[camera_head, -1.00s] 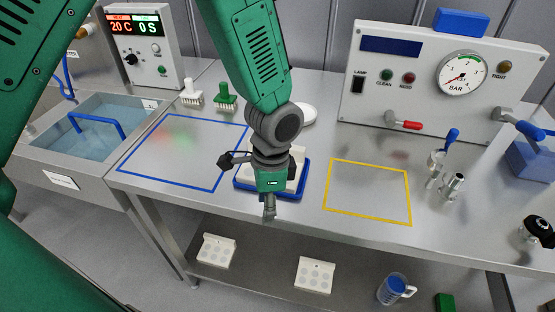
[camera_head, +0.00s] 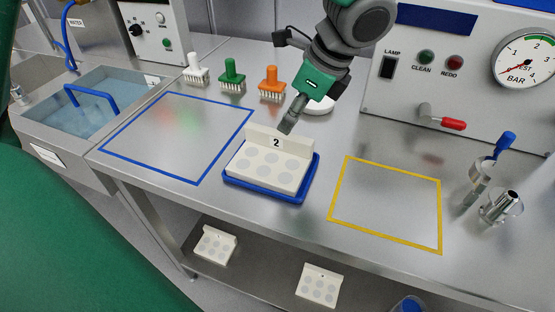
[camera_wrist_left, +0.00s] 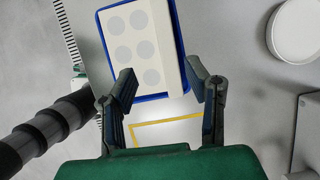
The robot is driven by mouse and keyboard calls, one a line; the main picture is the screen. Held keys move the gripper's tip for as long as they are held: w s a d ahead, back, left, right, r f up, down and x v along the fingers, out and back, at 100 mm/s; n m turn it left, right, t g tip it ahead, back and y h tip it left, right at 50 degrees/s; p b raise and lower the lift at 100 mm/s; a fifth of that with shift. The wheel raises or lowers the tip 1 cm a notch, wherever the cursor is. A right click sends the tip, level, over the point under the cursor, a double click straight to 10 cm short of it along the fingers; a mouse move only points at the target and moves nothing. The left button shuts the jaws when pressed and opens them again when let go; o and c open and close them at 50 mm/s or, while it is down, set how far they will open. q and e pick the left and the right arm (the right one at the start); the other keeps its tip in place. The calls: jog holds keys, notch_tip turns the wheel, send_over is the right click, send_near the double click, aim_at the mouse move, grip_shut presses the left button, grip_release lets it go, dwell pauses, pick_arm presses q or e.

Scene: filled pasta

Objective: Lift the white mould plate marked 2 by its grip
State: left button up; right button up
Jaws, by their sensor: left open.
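The white mould plate marked 2 (camera_head: 266,166) lies in a shallow blue tray (camera_head: 302,198) on the steel table. Its upright grip (camera_head: 295,150) stands along the back edge and bears the number 2. My left gripper (camera_head: 288,124) hangs above the grip and points down; whether it touches cannot be told from the head view. My right gripper is not in view.
A blue outlined area (camera_head: 246,110) lies left of the tray, a yellow one (camera_head: 440,215) right; both are empty. Brushes, including an orange one (camera_head: 271,80), stand behind. Two more white plates (camera_head: 214,243) (camera_head: 318,284) lie on the lower shelf. A white round dish (camera_wrist_left: 297,30) is nearby.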

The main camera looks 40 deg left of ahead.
aim_at(279, 133)
pick_arm(q)
jog(key=shift+w+a+f, duration=0.15)
jog(key=shift+a+f, duration=0.75)
jog(key=shift+f, duration=0.25)
jog(key=shift+a+f, duration=0.4)
jog(key=shift+a, duration=0.05)
jog(key=f, duration=0.1)
jog(key=f+b, duration=0.1)
jog(key=f, duration=0.1)
jog(key=shift+w+a+f, duration=0.1)
jog(key=shift+a+f, duration=0.1)
jog(key=shift+a, duration=0.05)
jog(key=shift+f, duration=0.35)
jog(key=shift+r, duration=0.1)
jog(key=shift+c, duration=0.8)
jog(key=shift+a, duration=0.2)
jog(key=c, duration=0.7)
jog(key=shift+a, duration=0.1)
grip_shut()
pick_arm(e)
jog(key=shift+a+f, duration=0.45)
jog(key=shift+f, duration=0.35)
